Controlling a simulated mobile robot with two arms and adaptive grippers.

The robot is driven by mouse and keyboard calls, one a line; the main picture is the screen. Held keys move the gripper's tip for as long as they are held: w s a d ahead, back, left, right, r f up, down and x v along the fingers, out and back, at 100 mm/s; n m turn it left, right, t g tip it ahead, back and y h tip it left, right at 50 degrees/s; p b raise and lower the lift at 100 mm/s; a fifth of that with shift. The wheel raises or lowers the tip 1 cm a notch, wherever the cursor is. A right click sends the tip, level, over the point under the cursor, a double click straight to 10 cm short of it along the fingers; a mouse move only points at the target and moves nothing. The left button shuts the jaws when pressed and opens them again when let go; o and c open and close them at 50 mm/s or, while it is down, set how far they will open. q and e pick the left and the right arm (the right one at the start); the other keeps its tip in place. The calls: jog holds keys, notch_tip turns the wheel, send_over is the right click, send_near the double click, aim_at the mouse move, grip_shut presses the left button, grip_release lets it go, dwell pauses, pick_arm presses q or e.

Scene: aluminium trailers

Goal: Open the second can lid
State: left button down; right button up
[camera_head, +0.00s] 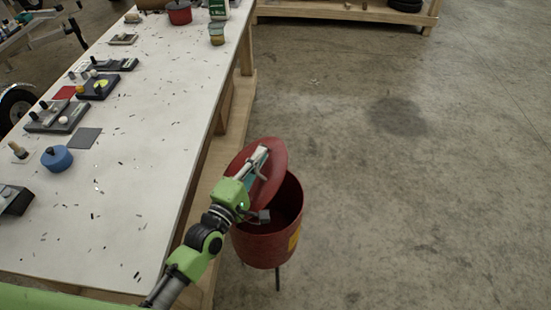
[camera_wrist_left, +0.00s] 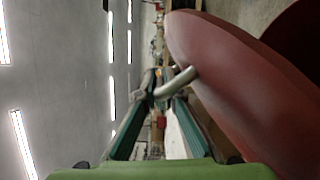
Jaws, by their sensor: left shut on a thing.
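A red can (camera_head: 262,248) stands on the floor beside the long table, with a yellow patch on its side. Its red round lid (camera_head: 277,172) is tilted up at the table side, and the can's dark inside shows to the right of it. My left gripper (camera_head: 262,158) is at the lid. In the left wrist view the gripper (camera_wrist_left: 162,88) is shut on the lid's metal handle (camera_wrist_left: 178,80), and the lid (camera_wrist_left: 225,75) fills the right side. My right gripper is not in view.
The long white table (camera_head: 150,165) runs along the left, with scattered dark bits on it. A blue round object (camera_head: 57,158), a grey square (camera_head: 83,138) and several small devices lie on it. The concrete floor (camera_head: 410,190) right of the can is clear.

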pick_arm(q)
jog(key=a+r+n+t+y+b, duration=0.1)
jog(key=a+r+n+t+b, duration=0.2)
jog(key=a+n+b, duration=0.6)
jog(key=a+r, duration=0.2)
jog(key=a, duration=0.5)
jog(key=shift+a+b, duration=0.25)
jog(key=shift+b, duration=0.15)
jog(key=c, duration=2.4)
grip_release()
jog(key=shift+c, duration=0.2)
jog(key=r+v, duration=0.2)
jog(key=v, duration=1.4)
jog(key=shift+s+r, duration=0.25)
jog(key=shift+s, duration=0.45)
